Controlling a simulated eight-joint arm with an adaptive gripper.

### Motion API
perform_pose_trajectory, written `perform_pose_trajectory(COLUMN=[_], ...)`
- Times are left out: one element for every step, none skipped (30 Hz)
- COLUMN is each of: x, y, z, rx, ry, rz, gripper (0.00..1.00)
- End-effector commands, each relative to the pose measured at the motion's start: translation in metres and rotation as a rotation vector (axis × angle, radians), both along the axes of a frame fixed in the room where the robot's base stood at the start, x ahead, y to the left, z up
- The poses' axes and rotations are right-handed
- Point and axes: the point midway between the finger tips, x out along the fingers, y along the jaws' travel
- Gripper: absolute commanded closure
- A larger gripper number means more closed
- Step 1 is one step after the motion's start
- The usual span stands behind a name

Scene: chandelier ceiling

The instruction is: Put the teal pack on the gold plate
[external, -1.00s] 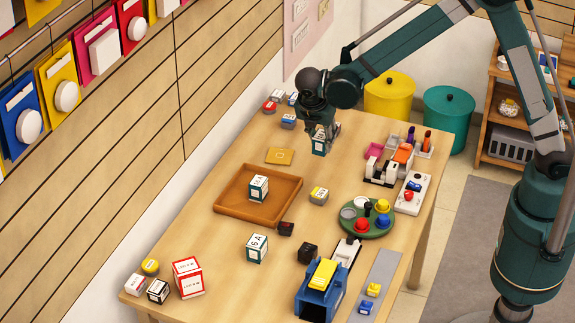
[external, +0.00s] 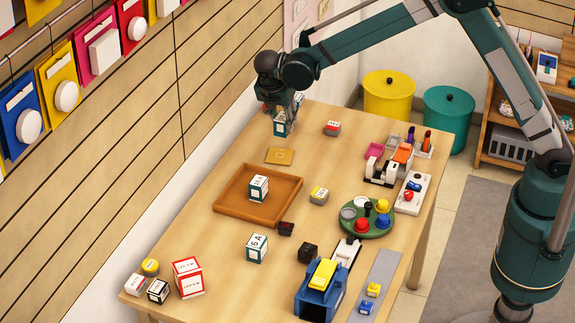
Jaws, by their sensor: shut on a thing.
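The teal pack (external: 280,128) is a white-faced block with teal edges, held low at the far left end of the table. My gripper (external: 285,116) points down and is shut on it; the fingers partly hide it. I cannot tell whether the pack touches the table. The gold plate (external: 279,156) is a thin, flat, empty square on the table. It lies just nearer the camera than the held pack, apart from it.
A brown tray (external: 225,207) with another teal-edged block (external: 258,188) on it lies nearer the camera than the plate. A similar block (external: 256,247) stands in front of the tray. A red-and-white box (external: 332,128) stands right of my gripper. Small boxes behind my gripper are mostly hidden.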

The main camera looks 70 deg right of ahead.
Motion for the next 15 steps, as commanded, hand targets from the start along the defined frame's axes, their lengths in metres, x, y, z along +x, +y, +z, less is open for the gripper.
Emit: perform_pose_trajectory(x=[0.0056,0.0079,0.0104,0.0119,0.0130,0.0140,0.0145,0.0148,0.0148,0.0148,0.0147,0.0146,0.0146,0.0146,0.0146], y=[-0.0022,-0.0031,-0.0040,-0.0046,-0.0050,-0.0054,-0.0055,-0.0056,-0.0056,-0.0055,-0.0055,-0.0055,-0.0055,-0.0055,-0.0054], z=[0.0007,0.0009,0.0008,0.0008,0.0008,0.0007,0.0006,0.0007,0.0007,0.0006,0.0006,0.0006,0.0007,0.0007,0.0007], rx=[0.000,0.000,0.000,0.000,0.000,0.000,0.000,0.000,0.000,0.000,0.000,0.000,0.000,0.000,0.000], ry=[0.000,0.000,0.000,0.000,0.000,0.000,0.000,0.000,0.000,0.000,0.000,0.000,0.000,0.000,0.000], rz=[0.000,0.001,0.002,0.002,0.003,0.003,0.003,0.003,0.003,0.003,0.003,0.003,0.003,0.003,0.003], gripper=[0.86,0.86,0.86,0.86,0.86,0.86,0.86,0.86,0.86,0.86,0.86,0.86,0.86,0.86,0.86])
